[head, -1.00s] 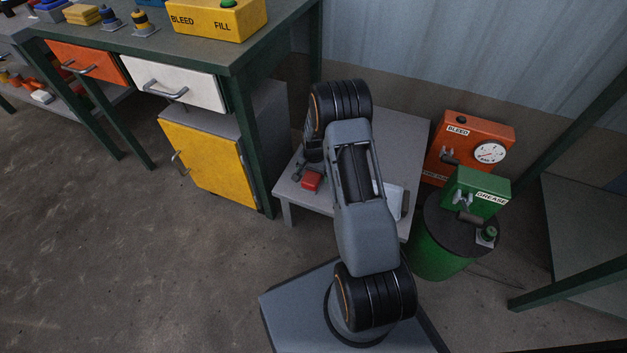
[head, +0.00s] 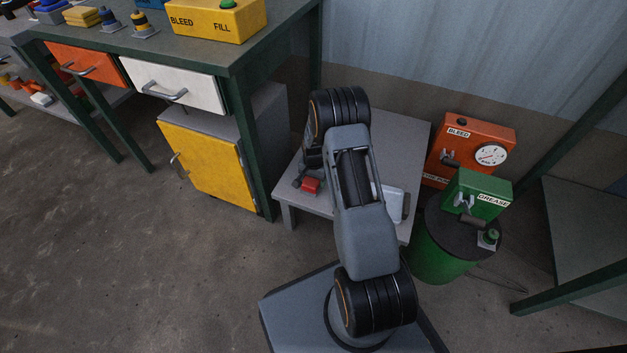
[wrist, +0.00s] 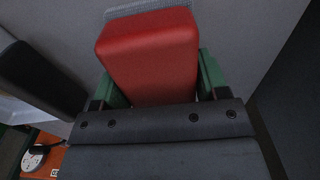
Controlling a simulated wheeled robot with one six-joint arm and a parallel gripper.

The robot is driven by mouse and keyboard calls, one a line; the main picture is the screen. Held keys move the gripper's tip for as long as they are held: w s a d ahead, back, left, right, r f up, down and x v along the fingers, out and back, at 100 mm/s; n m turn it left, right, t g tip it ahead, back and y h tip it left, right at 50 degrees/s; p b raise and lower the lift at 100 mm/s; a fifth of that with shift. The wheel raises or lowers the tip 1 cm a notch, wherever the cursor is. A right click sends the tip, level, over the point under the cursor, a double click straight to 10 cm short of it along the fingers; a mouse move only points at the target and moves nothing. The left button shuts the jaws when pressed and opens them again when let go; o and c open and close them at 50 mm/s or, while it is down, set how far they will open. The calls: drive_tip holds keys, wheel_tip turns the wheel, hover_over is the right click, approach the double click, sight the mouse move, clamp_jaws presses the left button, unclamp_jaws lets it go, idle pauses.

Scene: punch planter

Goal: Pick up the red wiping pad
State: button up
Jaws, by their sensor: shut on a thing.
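The red wiping pad (head: 310,186) is a red block over the left part of the low grey table (head: 290,197). My gripper (head: 302,180) is at the pad, with much of it hidden behind my arm in the head view. In the wrist view the red pad (wrist: 150,55) fills the space between the green fingers of my gripper (wrist: 156,85), one on each side. The gripper is shut on the pad. A grey strip shows along the pad's far edge. I cannot tell whether the pad touches the tabletop.
A white object (head: 394,203) stands on the low table right of my arm. A green drum (head: 440,256) carries a green GREASE box (head: 478,194), with an orange BLEED box (head: 470,147) behind. A yellow cabinet (head: 205,165) and the workbench leg (head: 252,150) stand left.

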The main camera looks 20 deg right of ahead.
drive_tip(key=shift+r, duration=0.45)
wheel_tip(320, 180, up, 2)
drive_tip(key=shift+r+p, duration=0.15)
drive_tip(key=shift+p, duration=0.55)
drive_tip(key=s+r+p, duration=0.1)
drive_tip(key=r, duration=0.1)
drive_tip(key=s+a+r+p, duration=0.1)
drive_tip(key=s+r, duration=0.1)
drive_tip(key=s+r+p, duration=0.1)
drive_tip(key=s+r, duration=0.1)
drive_tip(key=r, duration=0.1)
drive_tip(key=shift+a+p, duration=0.3)
drive_tip(key=s+a+r, duration=0.1)
drive_tip(key=s, duration=0.1)
drive_tip(key=s+r+p, duration=0.1)
drive_tip(key=s, duration=0.2)
drive_tip(key=s+a+p, duration=0.1)
drive_tip(key=s, duration=0.2)
drive_tip(key=shift+s+a+r, duration=0.15)
drive_tip(key=shift+a+r, duration=0.15)
drive_tip(key=shift+r, duration=0.1)
